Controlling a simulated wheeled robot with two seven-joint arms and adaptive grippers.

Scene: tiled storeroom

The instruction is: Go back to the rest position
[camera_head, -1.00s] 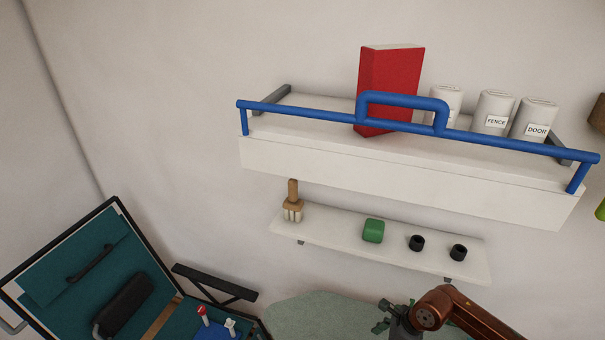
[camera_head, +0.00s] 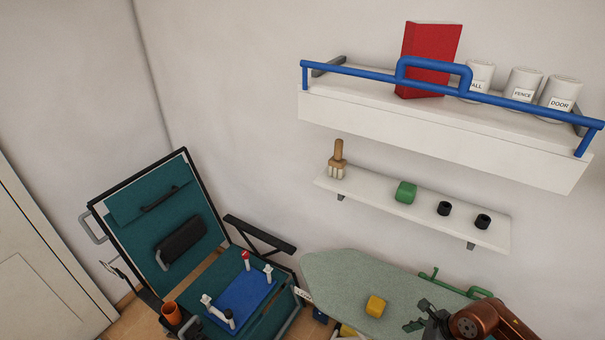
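My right gripper (camera_head: 418,315) comes in on its copper-coloured arm at the bottom right. Its two dark fingers are spread, with nothing visible between them. It is over the right part of the grey-green ironing board (camera_head: 335,275), to the right of a yellow block (camera_head: 375,306) and apart from it. My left gripper is outside the view.
A wall shelf with a blue rail (camera_head: 350,72) holds a red box (camera_head: 428,60) and white canisters (camera_head: 523,84). A lower shelf (camera_head: 370,196) holds a brush, a green block and two black cups.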

